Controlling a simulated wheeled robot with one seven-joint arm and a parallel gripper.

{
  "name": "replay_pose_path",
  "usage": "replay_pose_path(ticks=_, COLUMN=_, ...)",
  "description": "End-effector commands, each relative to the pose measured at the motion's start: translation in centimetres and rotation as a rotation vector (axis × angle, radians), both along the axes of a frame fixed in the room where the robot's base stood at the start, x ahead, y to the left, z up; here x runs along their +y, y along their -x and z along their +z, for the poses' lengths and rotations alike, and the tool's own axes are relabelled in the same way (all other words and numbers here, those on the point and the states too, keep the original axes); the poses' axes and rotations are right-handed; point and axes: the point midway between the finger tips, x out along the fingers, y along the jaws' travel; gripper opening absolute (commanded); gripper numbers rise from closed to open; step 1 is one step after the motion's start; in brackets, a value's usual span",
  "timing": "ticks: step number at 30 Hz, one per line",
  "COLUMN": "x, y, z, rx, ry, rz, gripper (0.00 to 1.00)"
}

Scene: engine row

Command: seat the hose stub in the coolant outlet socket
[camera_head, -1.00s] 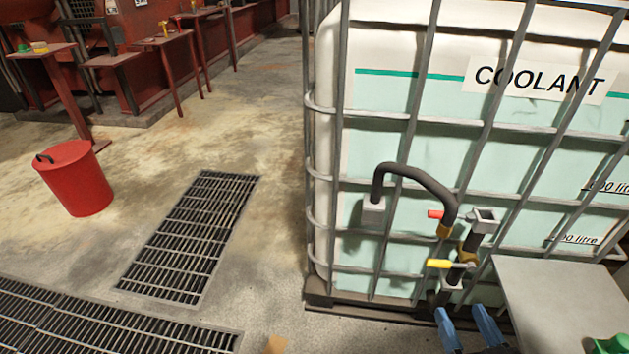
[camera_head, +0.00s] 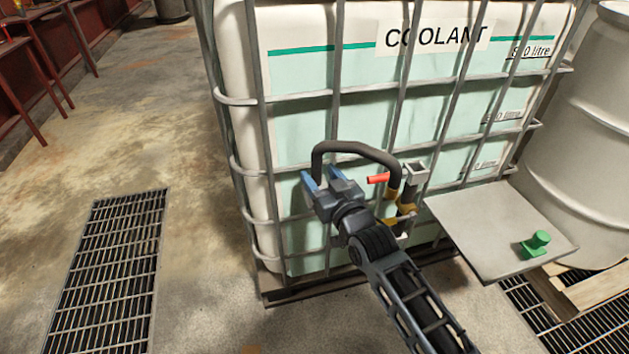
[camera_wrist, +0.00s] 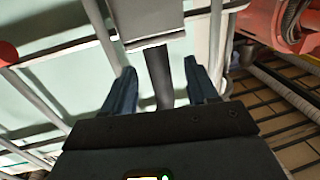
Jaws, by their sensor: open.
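The black hose (camera_head: 355,147) arches in front of the caged coolant tank (camera_head: 300,120). Its right end runs down to a yellow collar beside a red handle (camera_head: 378,179). A grey square open-topped socket (camera_head: 415,173) stands just right of that; I cannot tell whether it is the coolant outlet socket. My gripper (camera_head: 319,175) is at the hose's left end. In the wrist view, my open fingers (camera_wrist: 160,72) stand either side of the black hose stub (camera_wrist: 158,82), with a gap visible each side. A grey block (camera_wrist: 148,20) lies just beyond the fingertips; my gripper hides it in the head view.
The tank's cage bars (camera_head: 338,60) are close to my gripper. A grey shelf (camera_head: 480,225) with a green knobbed part (camera_head: 537,243) juts out at the right, beside a white drum (camera_head: 590,130). Open floor (camera_head: 200,240) and a floor grate (camera_head: 105,265) lie left.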

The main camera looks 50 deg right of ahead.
Motion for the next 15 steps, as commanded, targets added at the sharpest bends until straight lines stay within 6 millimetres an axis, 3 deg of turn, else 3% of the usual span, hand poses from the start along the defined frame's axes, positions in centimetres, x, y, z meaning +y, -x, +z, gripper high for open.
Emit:
replay_pose_path(ticks=6, x=-0.9, y=-2.3, z=0.1, rx=-0.002, ry=0.000, rz=0.000, gripper=0.58)
replay_pose_path(ticks=15, x=-1.0, y=-2.4, z=0.0, rx=0.000, ry=-0.001, rz=0.000, gripper=0.55)
